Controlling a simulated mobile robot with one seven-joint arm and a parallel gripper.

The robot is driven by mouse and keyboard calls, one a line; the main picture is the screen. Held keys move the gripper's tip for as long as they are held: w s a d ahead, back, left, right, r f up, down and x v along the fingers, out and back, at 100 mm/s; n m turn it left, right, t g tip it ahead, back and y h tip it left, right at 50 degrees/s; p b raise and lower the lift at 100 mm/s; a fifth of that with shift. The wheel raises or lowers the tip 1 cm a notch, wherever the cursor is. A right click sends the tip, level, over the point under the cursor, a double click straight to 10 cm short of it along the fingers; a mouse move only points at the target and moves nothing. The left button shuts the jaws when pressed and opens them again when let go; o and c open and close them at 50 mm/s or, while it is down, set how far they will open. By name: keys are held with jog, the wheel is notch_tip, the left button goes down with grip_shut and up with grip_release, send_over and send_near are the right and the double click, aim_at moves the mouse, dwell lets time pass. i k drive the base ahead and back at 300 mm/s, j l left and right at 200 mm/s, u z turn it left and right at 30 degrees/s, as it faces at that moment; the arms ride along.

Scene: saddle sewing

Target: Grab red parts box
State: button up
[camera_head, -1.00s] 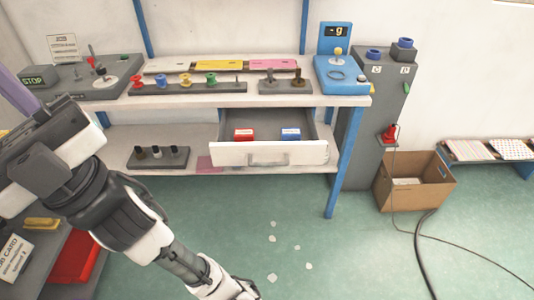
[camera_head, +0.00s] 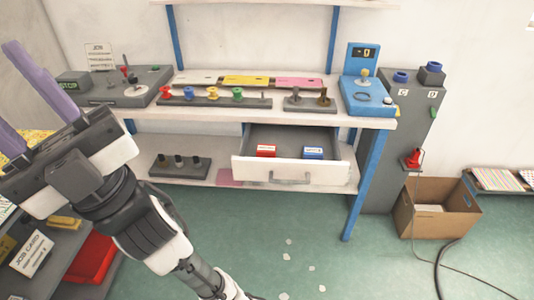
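The red parts box (camera_head: 265,151) is a small red box with a white label. It lies in the left part of an open drawer (camera_head: 285,171) under the workbench top. A blue box (camera_head: 313,153) of similar size lies to its right in the same drawer. My gripper (camera_head: 28,95) is at the left edge of the view, with two purple fingers pointing up and left. The fingers are apart, with nothing seen between them. It is far to the left of the drawer and the red box.
The workbench top (camera_head: 220,113) carries spools, coloured cards and a blue scale (camera_head: 368,95). A lower shelf holds a dark block with several pegs (camera_head: 180,165). A cardboard box (camera_head: 437,209) and a grey cabinet stand to the right. The green floor before the drawer is mostly clear.

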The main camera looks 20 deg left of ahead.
aim_at(264, 151)
jog(key=u, duration=1.1)
jog(key=i+l+u, duration=0.3)
jog(key=l+u, duration=0.25)
jog(key=i+l, duration=0.2)
jog(key=l, duration=0.2)
jog(key=i+l, duration=0.2)
jog(key=l, duration=0.2)
jog(key=i+l, duration=0.15)
jog(key=l, duration=0.25)
